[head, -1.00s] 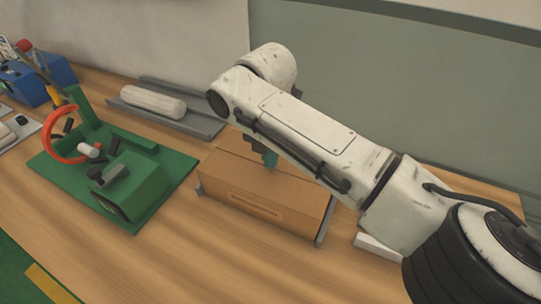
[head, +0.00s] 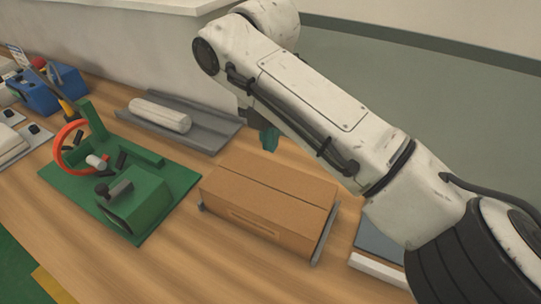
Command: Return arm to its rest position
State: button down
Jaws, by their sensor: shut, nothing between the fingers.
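My gripper (head: 269,139) shows in the head view as a small green tip below my white arm. It hangs above and behind the closed cardboard box (head: 262,212), apart from it. The gripper is shut with nothing in it; much of it is hidden behind my forearm. My arm reaches from the lower right up to the top middle of the view.
The box rests on a grey holder on the wooden table (head: 80,216). A white roll (head: 160,115) lies in a grey tray (head: 207,129) at the back. A green fixture (head: 143,201) with a red ring stands left. Blue boxes (head: 38,95) stand far left.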

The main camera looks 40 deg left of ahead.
jog(key=shift+r, duration=1.25)
